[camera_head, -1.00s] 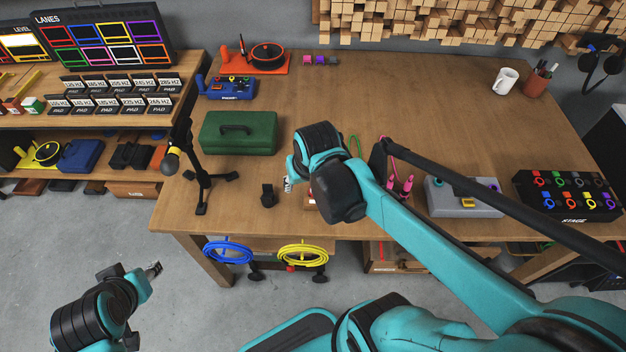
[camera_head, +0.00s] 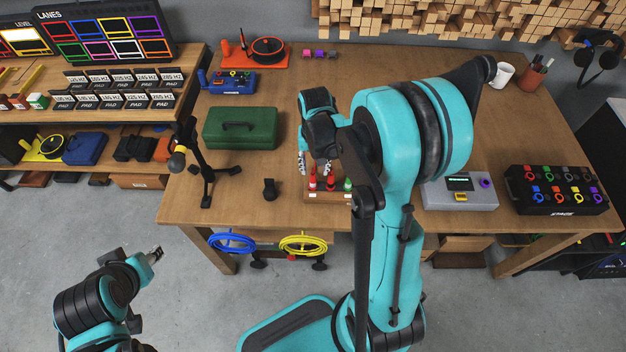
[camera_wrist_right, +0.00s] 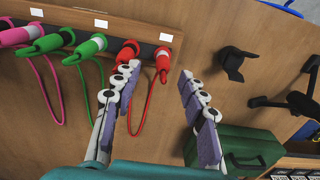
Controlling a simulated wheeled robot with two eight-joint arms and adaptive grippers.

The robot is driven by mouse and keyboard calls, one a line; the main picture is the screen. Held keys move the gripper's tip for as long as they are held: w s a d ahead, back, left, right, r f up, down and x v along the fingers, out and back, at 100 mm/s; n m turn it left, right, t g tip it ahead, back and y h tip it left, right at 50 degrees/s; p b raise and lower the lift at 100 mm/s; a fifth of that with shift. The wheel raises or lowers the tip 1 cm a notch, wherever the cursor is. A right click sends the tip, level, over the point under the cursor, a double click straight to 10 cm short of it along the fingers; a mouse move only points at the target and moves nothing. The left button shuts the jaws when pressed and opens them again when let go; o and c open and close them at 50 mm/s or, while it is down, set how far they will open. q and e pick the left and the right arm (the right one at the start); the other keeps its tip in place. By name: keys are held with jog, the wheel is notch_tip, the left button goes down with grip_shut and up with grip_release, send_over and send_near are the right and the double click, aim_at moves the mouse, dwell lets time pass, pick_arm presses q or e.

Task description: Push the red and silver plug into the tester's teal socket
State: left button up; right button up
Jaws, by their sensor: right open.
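A wooden rack (camera_head: 330,197) holds red and green plugs at the table's front edge. In the right wrist view, a red plug (camera_wrist_right: 162,62) with a red cable appears in the gap beyond my fingertips; another red plug (camera_wrist_right: 127,52) is beside the left finger.
Green plugs (camera_wrist_right: 85,48) and a pink plug (camera_wrist_right: 14,37) sit beside the red ones. A green toolbox (camera_head: 240,128), black stand (camera_head: 205,175) and small black holder (camera_head: 269,189) are left of the rack. A black panel (camera_head: 560,190) is right of the tester.

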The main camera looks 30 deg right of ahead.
aim_at(313, 179)
jog(key=shift+f+b, duration=0.35)
jog(key=shift+f, duration=0.8)
jog(key=f+b, duration=0.1)
jog(key=f, duration=0.2)
jog(key=w+f+b, duration=0.1)
jog(key=f, duration=0.1)
jog(key=shift+f+b, duration=0.15)
jog(key=shift+b, duration=0.2)
grip_shut()
